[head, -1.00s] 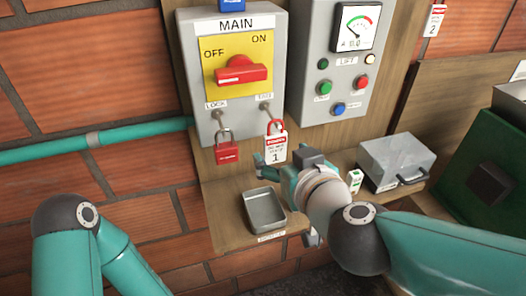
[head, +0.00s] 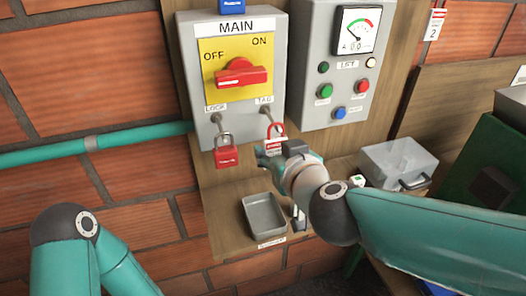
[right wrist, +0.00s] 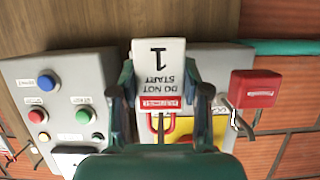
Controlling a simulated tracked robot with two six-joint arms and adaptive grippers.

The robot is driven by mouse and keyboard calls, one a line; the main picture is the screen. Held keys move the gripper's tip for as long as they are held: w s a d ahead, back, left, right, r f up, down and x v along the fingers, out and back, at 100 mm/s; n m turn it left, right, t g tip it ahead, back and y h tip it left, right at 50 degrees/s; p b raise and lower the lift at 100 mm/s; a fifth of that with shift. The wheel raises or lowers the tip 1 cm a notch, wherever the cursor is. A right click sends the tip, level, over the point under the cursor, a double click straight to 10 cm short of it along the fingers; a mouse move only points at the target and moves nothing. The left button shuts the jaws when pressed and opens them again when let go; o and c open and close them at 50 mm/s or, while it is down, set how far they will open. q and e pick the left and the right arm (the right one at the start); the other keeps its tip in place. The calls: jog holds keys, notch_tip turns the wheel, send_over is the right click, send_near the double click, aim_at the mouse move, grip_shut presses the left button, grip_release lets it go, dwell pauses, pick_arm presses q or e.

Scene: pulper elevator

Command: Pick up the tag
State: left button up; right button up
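The tag (head: 274,147) is a white card with a red header and a red loop. It hangs from the hook marked TAG under the main switch box, and my right gripper hides its lower part. In the right wrist view the tag (right wrist: 158,68) reads "DO NOT START 1", upside down, between the two fingers. My right gripper (head: 266,155) is spread around the tag's side edges, one finger on each side in the right wrist view (right wrist: 158,80). Contact with the edges is hard to tell. My left gripper is out of view.
A red padlock (head: 227,155) hangs left of the tag, close by. The main switch box (head: 199,105) and lift panel (head: 305,100) stand behind. Below are a grey tray (head: 250,207) on the shelf and a metal case (head: 398,158). Another tag (head: 434,25) hangs at top right.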

jog(key=shift+c, duration=1)
